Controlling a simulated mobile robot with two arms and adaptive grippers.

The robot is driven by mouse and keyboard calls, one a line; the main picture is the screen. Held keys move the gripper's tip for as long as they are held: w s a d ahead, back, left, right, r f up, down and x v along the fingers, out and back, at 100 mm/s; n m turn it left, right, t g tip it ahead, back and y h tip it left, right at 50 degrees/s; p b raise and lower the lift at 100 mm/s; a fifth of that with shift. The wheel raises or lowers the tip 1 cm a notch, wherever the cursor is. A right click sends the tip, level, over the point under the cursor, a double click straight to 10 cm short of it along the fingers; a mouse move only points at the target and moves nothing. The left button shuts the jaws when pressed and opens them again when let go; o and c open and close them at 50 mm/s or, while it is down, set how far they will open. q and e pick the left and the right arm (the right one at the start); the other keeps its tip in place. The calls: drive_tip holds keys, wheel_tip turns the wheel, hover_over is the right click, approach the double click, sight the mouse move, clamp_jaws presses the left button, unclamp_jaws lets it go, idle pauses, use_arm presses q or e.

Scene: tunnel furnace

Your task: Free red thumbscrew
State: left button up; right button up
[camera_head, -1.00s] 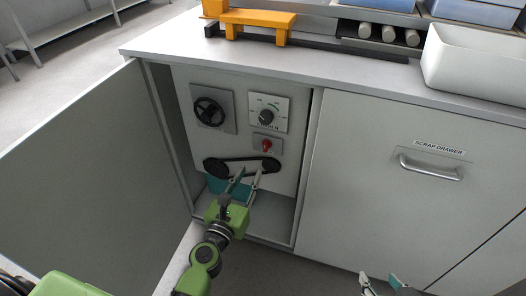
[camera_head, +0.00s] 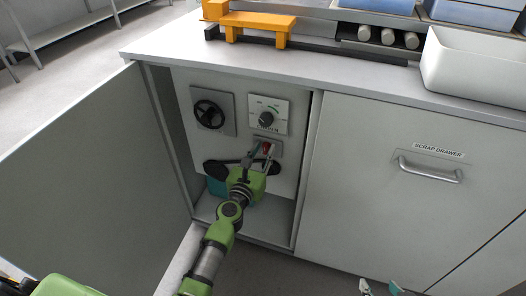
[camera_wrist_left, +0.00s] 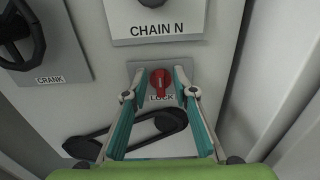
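The red thumbscrew (camera_wrist_left: 160,82) sits on a small grey plate marked LOCK (camera_wrist_left: 143,78) inside the open cabinet. It also shows in the head view (camera_head: 266,148), partly behind my gripper. My left gripper (camera_head: 260,152) reaches into the cabinet at the thumbscrew. In the left wrist view its two fingers (camera_wrist_left: 158,88) are spread, one on each side of the thumbscrew, with gaps visible. Contact cannot be told. My right gripper (camera_head: 380,287) is at the bottom edge of the head view, its fingertips apart and nothing seen between them.
Above the lock are a black crank wheel (camera_head: 209,114) and a CHAIN dial (camera_head: 267,118). A black chain cover (camera_wrist_left: 110,140) lies below the lock. The open door (camera_head: 75,165) stands left; the scrap drawer handle (camera_head: 430,168) is right.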

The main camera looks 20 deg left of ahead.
use_arm(q)
clamp_jaws()
